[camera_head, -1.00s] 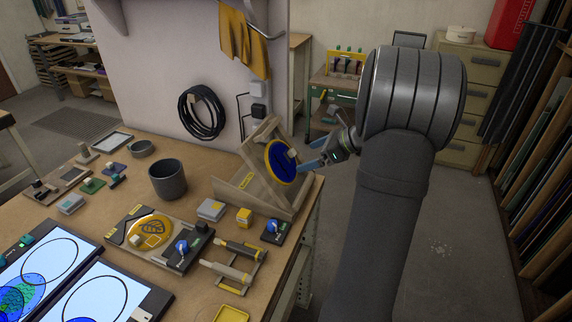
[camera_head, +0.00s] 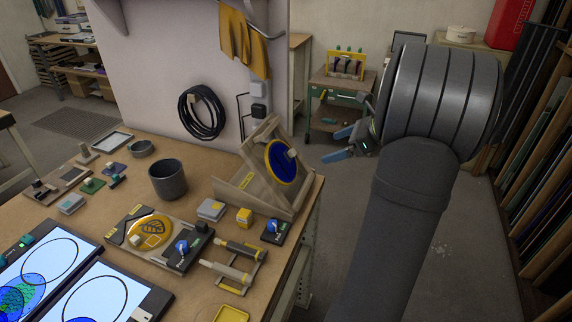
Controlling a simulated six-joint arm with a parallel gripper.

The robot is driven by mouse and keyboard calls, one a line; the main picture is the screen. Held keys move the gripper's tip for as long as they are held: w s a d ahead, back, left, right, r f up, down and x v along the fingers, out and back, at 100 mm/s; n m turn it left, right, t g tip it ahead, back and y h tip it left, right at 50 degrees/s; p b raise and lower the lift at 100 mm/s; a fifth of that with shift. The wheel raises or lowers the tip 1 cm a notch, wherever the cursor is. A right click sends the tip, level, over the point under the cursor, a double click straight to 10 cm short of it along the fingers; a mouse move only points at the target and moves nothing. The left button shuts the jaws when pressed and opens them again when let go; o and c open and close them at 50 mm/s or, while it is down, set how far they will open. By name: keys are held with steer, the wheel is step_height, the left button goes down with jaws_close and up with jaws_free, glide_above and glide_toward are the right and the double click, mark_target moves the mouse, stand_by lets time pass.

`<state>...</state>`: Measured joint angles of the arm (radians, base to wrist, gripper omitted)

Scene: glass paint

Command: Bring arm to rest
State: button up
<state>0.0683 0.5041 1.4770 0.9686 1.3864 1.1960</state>
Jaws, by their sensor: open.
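My gripper (camera_head: 337,143) is at the upper right of the head view, off the right edge of the workbench. Its two blue fingers are spread apart with nothing between them. My arm's thick grey links hide the gripper's base in part. The gripper is apart from the disc and the stand.
The workbench (camera_head: 215,163) holds a dark cup (camera_head: 168,180), a yellow disc on a board (camera_head: 150,230), small blocks and lit panels (camera_head: 95,292). A green cart (camera_head: 336,85) stands behind. Racked sheets (camera_head: 530,200) line the right. Floor between is clear.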

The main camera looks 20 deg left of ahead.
steer(key=shift+v, duration=0.85)
steer(key=shift+c, duration=0.2)
stand_by(1.4)
